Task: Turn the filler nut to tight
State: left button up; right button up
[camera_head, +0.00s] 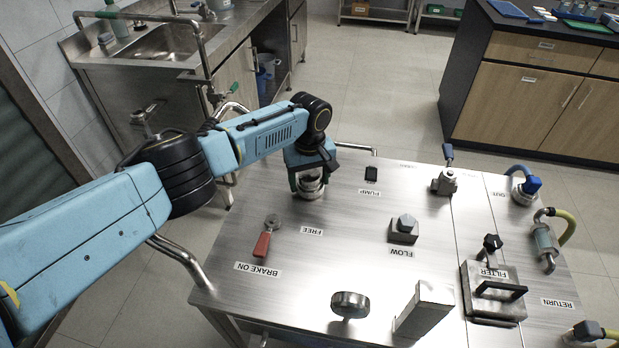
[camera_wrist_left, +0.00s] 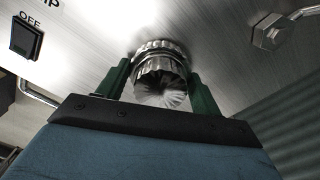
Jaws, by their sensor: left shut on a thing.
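The filler nut appears to be the round, ribbed metal cap on the steel skid top. In the head view the cap (camera_head: 311,191) shows only partly below my left gripper (camera_head: 307,178), which comes down over it from above. In the left wrist view the ribbed cap (camera_wrist_left: 161,70) sits between the two green fingers of my left gripper (camera_wrist_left: 160,85), one on each side. The gripper is shut on it. No tight mark can be read near it. My right gripper is not in view.
Near the cap are the black pump switch (camera_head: 371,174) and the red-handled brake lever (camera_head: 264,239). The flow knob (camera_head: 404,229), filter lid (camera_head: 493,292), a round metal knob (camera_head: 350,305) and an upright metal block (camera_head: 425,309) stand further right and nearer.

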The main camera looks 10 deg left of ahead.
pick_arm(q)
jog(key=shift+m, duration=0.6)
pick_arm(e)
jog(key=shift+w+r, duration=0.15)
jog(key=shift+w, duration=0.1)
pick_arm(q)
jog(key=shift+m+p, duration=0.4)
jog(key=shift+m, duration=2.7)
jog(key=shift+m+p, duration=0.3)
jog(key=shift+m, duration=7.7)
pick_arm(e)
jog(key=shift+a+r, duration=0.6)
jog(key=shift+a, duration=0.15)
pick_arm(q)
jog(key=shift+m, duration=0.6)
